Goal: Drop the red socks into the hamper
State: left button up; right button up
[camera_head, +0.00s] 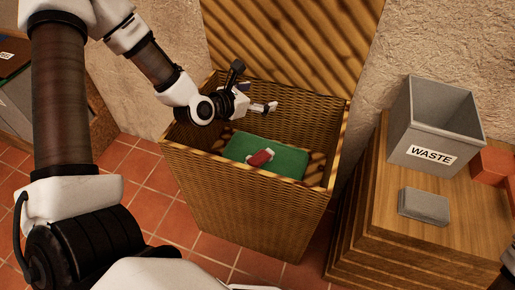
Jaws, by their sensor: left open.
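The red socks (261,158), a small red bundle with a pale end, lie inside the wicker hamper (235,205). They rest on a green surface (285,158) inside it. The hamper is open, with its lid (290,45) raised at the back. My left gripper (268,107) is over the hamper's opening, above and behind the socks in the picture. It is open, empty and apart from the socks. My right gripper is not in view.
A wooden stand (385,235) right of the hamper bears a grey bin labelled WASTE (400,152), a grey block (424,205) and a red-orange object (492,165). More furniture stands at the far left. Tiled floor (150,210) shows left of the hamper.

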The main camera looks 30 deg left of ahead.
pick_arm(q)
jog(key=shift+r, duration=0.1)
notch_tip(320, 180, up, 10)
dwell(0.6)
